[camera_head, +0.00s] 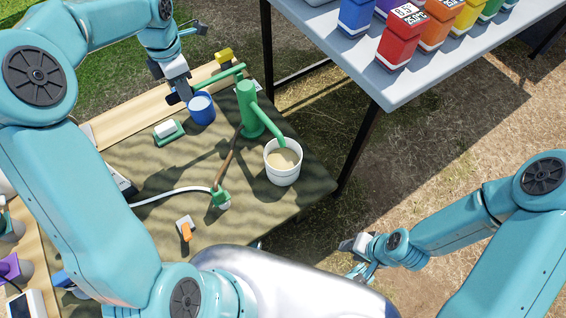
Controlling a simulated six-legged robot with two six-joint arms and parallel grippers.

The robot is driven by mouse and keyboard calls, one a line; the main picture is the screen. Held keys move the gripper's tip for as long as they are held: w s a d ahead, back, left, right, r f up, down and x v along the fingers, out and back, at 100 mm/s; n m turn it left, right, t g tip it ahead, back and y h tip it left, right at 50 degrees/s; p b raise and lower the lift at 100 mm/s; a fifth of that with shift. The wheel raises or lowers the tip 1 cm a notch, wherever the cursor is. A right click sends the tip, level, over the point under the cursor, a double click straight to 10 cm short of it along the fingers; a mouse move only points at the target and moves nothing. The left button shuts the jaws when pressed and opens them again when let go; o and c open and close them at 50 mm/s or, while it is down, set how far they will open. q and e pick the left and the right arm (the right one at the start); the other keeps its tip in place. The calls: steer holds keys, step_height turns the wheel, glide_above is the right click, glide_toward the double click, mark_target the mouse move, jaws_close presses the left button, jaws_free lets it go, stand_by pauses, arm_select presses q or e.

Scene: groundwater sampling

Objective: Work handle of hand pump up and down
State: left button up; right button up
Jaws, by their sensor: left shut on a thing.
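The green hand pump (247,108) stands upright on a cloth-covered table. Its spout points down to the right into a white bucket (282,171) that holds cloudy tan liquid. A blue cup (202,109) of light liquid sits just below that gripper. My right gripper (358,250) is low on the right, away from the pump; its jaws are too small to read.
A white hose (172,193) runs to a green fitting (220,197) on the cloth (290,212). An orange-handled tool (186,231) lies nearby.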

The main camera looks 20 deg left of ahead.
arm_select(q)
steer(key=w+d+r+g+y+p, duration=0.1)
steer(key=r+p, duration=0.1)
steer(key=p, duration=0.3)
steer(key=w+d+r+g+y+p, duration=0.1)
steer(key=r+g+p, duration=0.1)
steer(key=p, duration=0.3)
steer(key=w+d+r+g+y+p, duration=0.1)
steer(key=r+g+y+p, duration=0.1)
steer(key=r+p, duration=0.2)
steer(key=shift+w+p, duration=0.35)
steer(key=shift+p, duration=0.55)
steer(key=shift+w+r+g+y, duration=0.1)
steer(key=shift+g+y, duration=0.2)
steer(key=shift+a, duration=0.1)
steer(key=s+a+f+t+h+b, duration=0.1)
steer(key=f+b, duration=0.1)
steer(key=b, duration=0.3)
steer(key=s+f+t+h+b, duration=0.1)
steer(key=f+t+h+b, duration=0.1)
steer(key=b, duration=0.3)
steer(key=s+a+f+t+h+b, duration=0.1)
steer(key=f+t+b, duration=0.1)
steer(key=f+b, duration=0.2)
steer(key=shift+s+a+f+b, duration=0.15)
steer(key=shift+s+a+b, duration=0.15)
steer(key=shift+b, duration=0.7)
steer(key=shift+s+a+t+h, duration=0.1)
steer(key=shift+t+h, duration=0.2)
